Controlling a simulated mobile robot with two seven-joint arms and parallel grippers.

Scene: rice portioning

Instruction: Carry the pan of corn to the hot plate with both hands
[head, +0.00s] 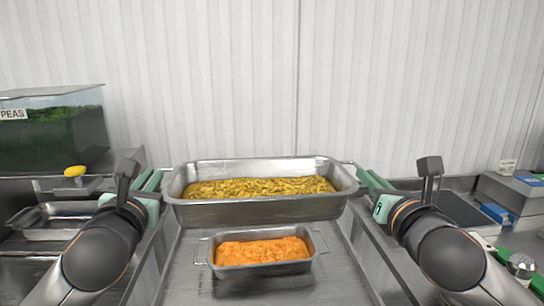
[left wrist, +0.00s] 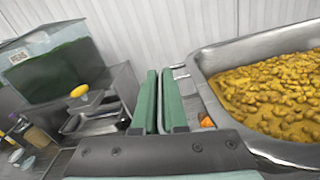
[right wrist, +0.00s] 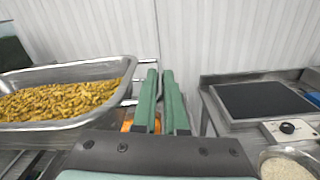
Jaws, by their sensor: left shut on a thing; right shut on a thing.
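A large steel pan (head: 262,213) filled with yellow corn (head: 262,187) is held level between my two grippers in the head view. My left gripper (head: 158,182) is shut on the pan's left handle, also seen in the left wrist view (left wrist: 162,100). My right gripper (head: 366,182) is shut on the right handle, also seen in the right wrist view (right wrist: 160,100). The hot plate (right wrist: 262,100), with a black top and a knob, stands to the right of the pan. It is partly hidden behind my right arm in the head view (head: 462,209).
A small steel pan (head: 262,269) of orange food sits in front of and below the corn pan. A bowl of white grains (right wrist: 288,165) is near the hot plate's front.

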